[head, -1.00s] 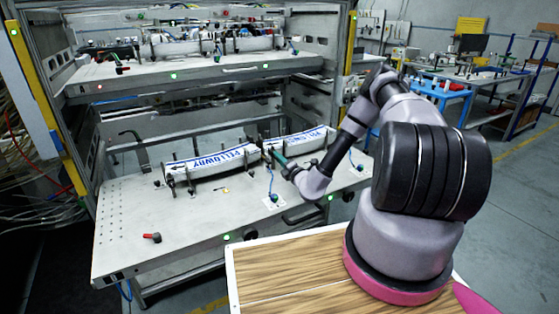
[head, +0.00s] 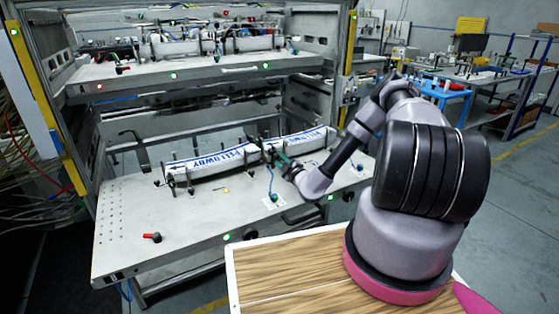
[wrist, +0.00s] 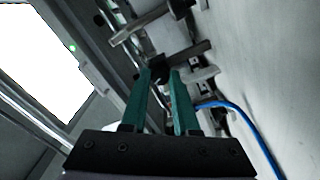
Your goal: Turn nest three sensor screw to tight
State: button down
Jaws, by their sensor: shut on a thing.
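My gripper (head: 282,161) reaches over the lower shelf at the right half of the long label fixture (head: 215,166). In the wrist view its two green fingers (wrist: 163,84) are closed on a small dark knob-like part, which looks like the sensor screw (wrist: 159,66). Most of this part is hidden between the fingertips. Metal brackets and rods of the nest (wrist: 185,52) lie just beyond and beside the fingertips. A blue cable (wrist: 240,115) runs close to the right finger. In the head view my gripper hides the screw, and its turn angle cannot be told.
A red-handled lever (head: 152,237) lies on the front left of the lower shelf (head: 125,215). A blue cable (head: 271,182) drops to a small fitting in front of the fixture. An upper shelf (head: 200,68) with similar fixtures overhangs. The shelf's front left is mostly clear.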

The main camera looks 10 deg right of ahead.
jog(key=shift+m, duration=1)
jog(key=c, duration=0.9)
grip_release()
jog(key=v, duration=1.1)
jog(key=shift+w, duration=0.1)
